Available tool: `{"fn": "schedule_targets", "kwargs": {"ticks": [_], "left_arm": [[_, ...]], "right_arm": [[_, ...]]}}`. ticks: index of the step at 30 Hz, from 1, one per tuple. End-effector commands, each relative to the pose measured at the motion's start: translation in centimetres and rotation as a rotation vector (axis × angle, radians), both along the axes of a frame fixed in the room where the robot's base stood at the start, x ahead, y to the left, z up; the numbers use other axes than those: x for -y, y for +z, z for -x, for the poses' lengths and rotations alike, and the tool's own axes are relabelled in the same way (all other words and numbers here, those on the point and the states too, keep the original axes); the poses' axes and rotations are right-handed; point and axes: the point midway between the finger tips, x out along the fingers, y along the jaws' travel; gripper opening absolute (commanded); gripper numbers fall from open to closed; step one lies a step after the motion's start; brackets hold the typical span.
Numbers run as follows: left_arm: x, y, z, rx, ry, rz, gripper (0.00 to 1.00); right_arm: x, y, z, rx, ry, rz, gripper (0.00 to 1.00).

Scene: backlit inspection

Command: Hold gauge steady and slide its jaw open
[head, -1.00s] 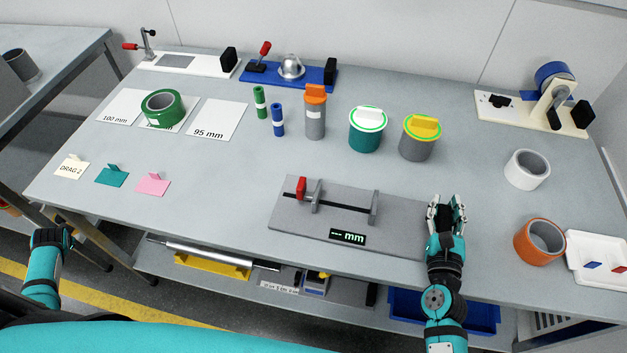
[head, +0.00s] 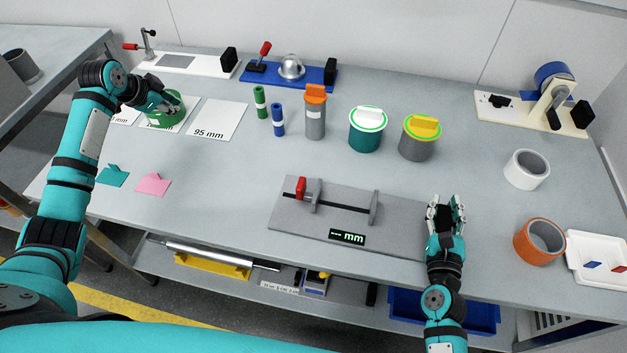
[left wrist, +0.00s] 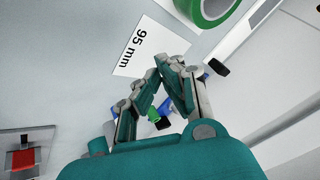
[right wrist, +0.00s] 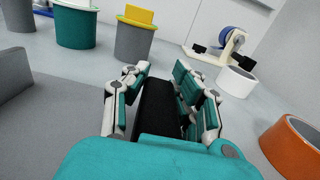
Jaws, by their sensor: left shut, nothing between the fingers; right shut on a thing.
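The gauge (head: 330,212) is a grey board with a rail, two upright grey jaws, a red lever (head: 301,188) and a display (head: 347,238) reading "-- mm". Its two jaws stand apart on the rail. My right gripper (head: 446,204) is at the board's right end, shut on a black block (right wrist: 157,105), seen between its fingers in the right wrist view.
The 95 mm card (head: 218,120) lies right of the green roll. Green and blue cylinders (head: 278,121), an orange-capped canister (head: 315,115) and two lidded tubs (head: 367,130) stand behind the gauge. An orange roll (head: 540,242) is at right.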

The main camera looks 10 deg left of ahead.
Motion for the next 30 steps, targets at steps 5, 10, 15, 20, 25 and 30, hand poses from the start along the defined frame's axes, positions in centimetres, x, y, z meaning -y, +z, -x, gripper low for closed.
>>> {"fn": "schedule_targets", "kwargs": {"ticks": [5, 10, 15, 20, 25, 30], "left_arm": [[16.3, 1.9, -0.2, -0.107, -0.347, 0.071, 0.0], [28.3, 3.1, 4.3, -0.251, -0.67, 0.063, 0.0], [33.9, 3.5, 8.9, -0.369, -0.874, 0.016, 0.0], [35.5, 3.2, 10.8, -0.418, -0.947, -0.008, 0.0], [36.4, 1.2, 11.1, -0.426, -0.954, -0.007, 0.0], [37.4, -1.9, 11.1, -0.425, -0.952, -0.006, 0.0]], "right_arm": [[0.0, -0.5, 0.1, -0.011, 0.003, 0.001, 0.0], [0.0, -0.5, 0.1, -0.01, 0.002, 0.001, 0.0], [0.0, -0.5, 0.1, -0.01, 0.002, 0.001, 0.0], [0.0, -0.5, 0.1, -0.01, 0.001, 0.001, 0.0], [0.0, -0.5, 0.1, -0.01, 0.001, 0.001, 0.0], [0.0, -0.5, 0.1, -0.01, 0.001, 0.001, 0.0]]}}
